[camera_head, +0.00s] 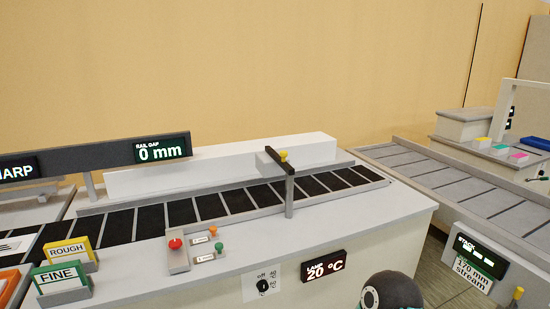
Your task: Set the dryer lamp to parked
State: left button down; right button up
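The lamp display (324,266) on the front of the grey machine reads "LAMP 20 °C". Left of it is a black rotary knob (263,285) on a white plate with an "off" mark at its top left; the other marks are too small to read. No gripper fingers show. A dark rounded part at the bottom edge looks like one of my arm joints.
A red button (175,244) and small orange and green knobs (219,247) sit on the machine top. "ROUGH" (68,251) and "FINE" (60,276) cards stand at left. A "RAIL GAP 0 mm" display (161,150) hangs above. Another conveyor (440,178) lies right, across a gap.

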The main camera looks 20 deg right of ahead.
aim_at(270, 163)
jog(key=z, duration=1.15)
jog(key=i, duration=0.15)
jog(key=u, duration=3.1)
jog(key=k, duration=0.95)
jog(key=z, duration=2.2)
jog(key=k, duration=0.15)
jog(key=u, duration=0.75)
jog(key=i, duration=1)
